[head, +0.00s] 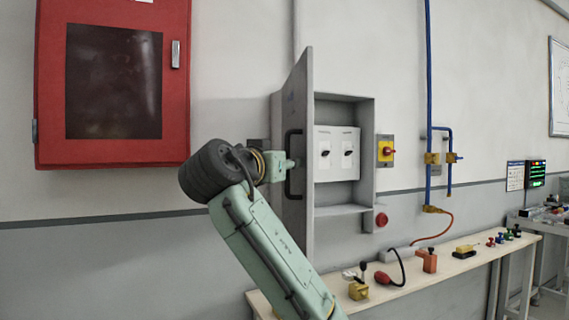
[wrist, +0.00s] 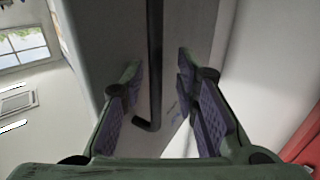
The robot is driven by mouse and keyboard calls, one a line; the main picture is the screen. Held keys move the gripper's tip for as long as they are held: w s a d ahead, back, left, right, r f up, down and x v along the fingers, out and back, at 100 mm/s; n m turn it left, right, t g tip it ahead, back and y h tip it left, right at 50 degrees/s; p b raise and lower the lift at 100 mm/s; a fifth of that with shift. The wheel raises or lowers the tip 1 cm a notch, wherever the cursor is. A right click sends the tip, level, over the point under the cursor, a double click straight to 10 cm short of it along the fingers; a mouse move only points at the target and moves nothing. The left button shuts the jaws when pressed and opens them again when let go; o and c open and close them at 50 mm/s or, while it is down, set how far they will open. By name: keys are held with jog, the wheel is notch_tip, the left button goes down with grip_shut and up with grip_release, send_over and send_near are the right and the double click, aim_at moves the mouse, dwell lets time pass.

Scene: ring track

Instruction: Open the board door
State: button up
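The grey board door (head: 298,100) stands swung wide open on the left side of the grey wall board (head: 367,125). Inside the board are two white switch units (head: 336,170) with black levers. A black bar handle (head: 289,190) is on the door's outer face. My gripper (head: 288,164) is at the handle in the head view. In the wrist view my gripper (wrist: 158,72) is open, with purple-padded fingers on both sides of the handle (wrist: 154,95). Gaps show between the handle and both fingers. The door face (wrist: 112,40) lies beyond.
A red cabinet (head: 114,150) hangs on the wall at left, near my arm. A wooden bench (head: 440,272) below holds a red bulb, an orange block and several small items.

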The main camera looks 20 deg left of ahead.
jog(key=s+a, duration=0.1)
jog(key=s, duration=0.6)
jog(key=shift+s, duration=0.25)
jog(key=shift+a+f, duration=0.1)
jog(key=shift+a, duration=0.1)
